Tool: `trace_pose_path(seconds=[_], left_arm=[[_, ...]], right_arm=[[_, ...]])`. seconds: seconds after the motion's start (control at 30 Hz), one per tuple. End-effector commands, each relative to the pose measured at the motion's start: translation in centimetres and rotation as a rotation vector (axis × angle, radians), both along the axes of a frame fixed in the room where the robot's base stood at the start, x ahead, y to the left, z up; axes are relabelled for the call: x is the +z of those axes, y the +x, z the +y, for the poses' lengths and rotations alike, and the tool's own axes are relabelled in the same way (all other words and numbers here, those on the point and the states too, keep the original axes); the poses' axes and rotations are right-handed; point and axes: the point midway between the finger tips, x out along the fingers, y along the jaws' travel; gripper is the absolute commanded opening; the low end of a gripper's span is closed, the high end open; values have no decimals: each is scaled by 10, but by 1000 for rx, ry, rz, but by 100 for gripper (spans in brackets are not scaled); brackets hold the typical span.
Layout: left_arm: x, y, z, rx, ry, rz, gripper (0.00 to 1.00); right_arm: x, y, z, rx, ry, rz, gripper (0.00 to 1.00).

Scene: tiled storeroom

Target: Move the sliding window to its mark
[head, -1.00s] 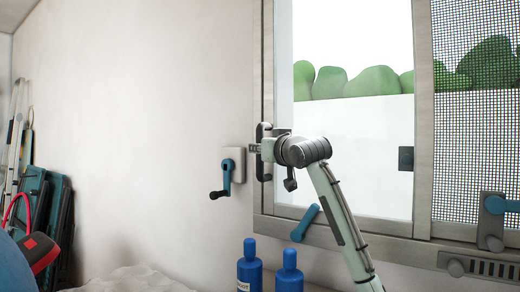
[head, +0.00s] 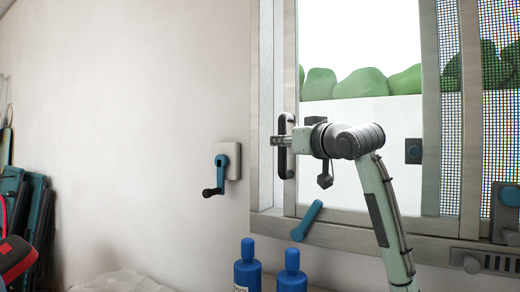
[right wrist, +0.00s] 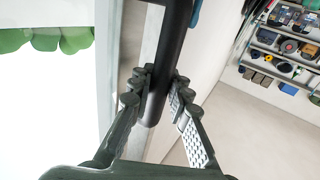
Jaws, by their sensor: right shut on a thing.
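The sliding window has a wooden left stile (head: 290,60) and a clear pane. It stands a little right of the outer frame's left post (head: 256,100), with a narrow gap between them. A black upright bar handle (head: 287,165) is on the left stile. My right gripper (head: 280,141) is shut on this handle, which also shows between the ridged fingers (right wrist: 158,95) in the right wrist view. The handle's lower end sits between the fingertips. I cannot make out which feature is the mark. My left gripper is not in view.
A blue lever (head: 307,220) sits on the lower rail. A blue crank (head: 221,172) is on the wall to the left. Two blue bottles (head: 247,270) stand below. A mesh screen (head: 495,120) and grey vent (head: 488,262) are at right. Shelves (right wrist: 285,45) show in the right wrist view.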

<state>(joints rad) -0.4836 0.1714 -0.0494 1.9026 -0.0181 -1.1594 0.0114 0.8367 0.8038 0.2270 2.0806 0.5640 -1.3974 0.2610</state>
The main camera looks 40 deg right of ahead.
Motion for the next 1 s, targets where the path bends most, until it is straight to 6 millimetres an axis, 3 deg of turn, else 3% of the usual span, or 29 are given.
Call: trace_pose_path(seconds=[0.1, 0.4, 0.43, 0.5, 0.83, 1.0], left_arm=[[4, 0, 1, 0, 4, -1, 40], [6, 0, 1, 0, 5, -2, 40], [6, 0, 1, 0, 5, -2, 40], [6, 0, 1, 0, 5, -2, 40], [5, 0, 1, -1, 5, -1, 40], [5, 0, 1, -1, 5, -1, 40]], right_arm=[[-2, -10, -6, -7, -1, 5, 0], [-1, -10, -6, -4, -1, 5, 0], [-1, -10, -6, -4, -1, 5, 19], [-1, -10, -6, -3, -1, 5, 27], [-1, -12, -5, -2, -1, 5, 27], [-1, -30, -1, -2, -4, 5, 27]])
